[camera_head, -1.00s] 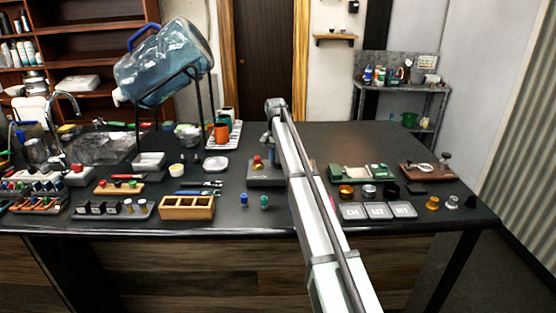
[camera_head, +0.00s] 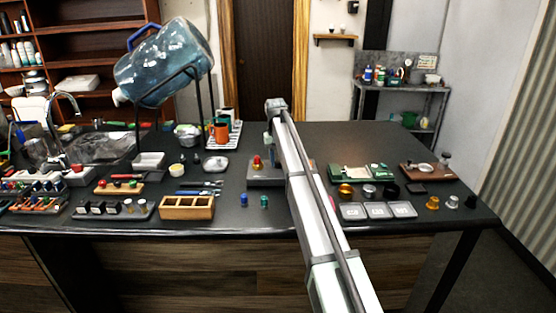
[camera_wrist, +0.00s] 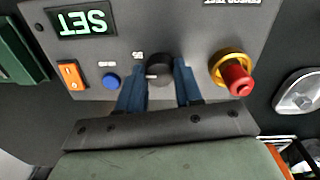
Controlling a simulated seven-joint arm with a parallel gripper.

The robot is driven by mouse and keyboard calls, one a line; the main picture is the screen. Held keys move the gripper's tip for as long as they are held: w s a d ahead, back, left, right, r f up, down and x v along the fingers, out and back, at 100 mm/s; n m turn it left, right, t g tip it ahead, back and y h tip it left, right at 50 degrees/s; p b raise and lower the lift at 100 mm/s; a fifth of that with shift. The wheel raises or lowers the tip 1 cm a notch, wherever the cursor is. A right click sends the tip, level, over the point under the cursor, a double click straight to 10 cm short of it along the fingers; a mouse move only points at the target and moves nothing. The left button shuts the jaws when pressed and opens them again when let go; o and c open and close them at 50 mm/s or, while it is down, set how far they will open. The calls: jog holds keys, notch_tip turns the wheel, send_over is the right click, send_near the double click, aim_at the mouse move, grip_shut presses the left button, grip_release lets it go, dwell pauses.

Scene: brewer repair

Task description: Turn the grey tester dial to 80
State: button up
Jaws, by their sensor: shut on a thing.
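The tester (camera_wrist: 190,28) fills the upper part of the wrist view, its grey panel upside down. The dark round dial (camera_wrist: 159,65) sits between the two blue fingers of my gripper (camera_wrist: 160,80), which is shut on it. A small light mark shows on the dial's near side; its exact reading is too small to tell. The tester's display (camera_wrist: 82,19) shows green letters that read SET, upside down.
On the panel are an orange rocker switch (camera_wrist: 71,75), a blue button (camera_wrist: 111,81) and a red stop button (camera_wrist: 237,80) in a yellow collar, close to the right finger. A metal dish (camera_wrist: 300,95) lies at the right. A wooden tray (camera_head: 187,213) stands left of the tester.

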aim_at(277, 162)
jog(key=shift+n, duration=1.1)
jog(key=o, duration=1)
jog(key=shift+o, duration=0.2)
notch_tip(277, 162, up, 14)
jog(key=shift+s+a, duration=0.15)
jog(key=shift+a, duration=0.1)
jog(key=shift+f, duration=0.1)
